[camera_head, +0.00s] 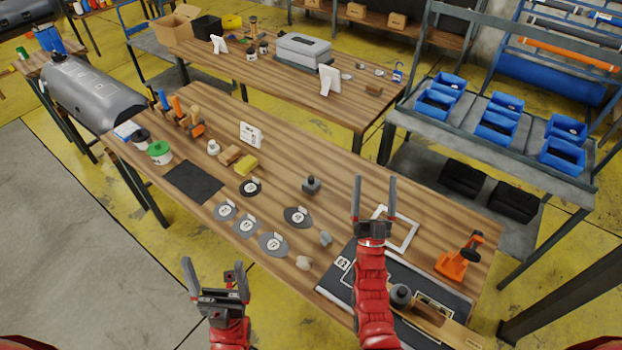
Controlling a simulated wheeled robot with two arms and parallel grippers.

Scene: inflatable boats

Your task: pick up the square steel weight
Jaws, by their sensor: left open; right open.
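A small dark grey square block with a knob on top, which looks like the square steel weight (311,186), stands upright on the middle of the wooden workbench (340,178). Nothing touches it. My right gripper (375,195) is open and empty, its fingers pointing away from me, to the right of the weight in the picture. My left gripper (215,272) is open and empty at the near side of the bench, well to the left of and nearer than the weight. Another dark, rounder knobbed object (400,294) sits at the near right, partly beside my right arm.
Round grey patches (246,225) lie left of the weight. A white frame (405,232), an orange clamp-like tool (460,258) and a dark mat (440,282) lie at the right.

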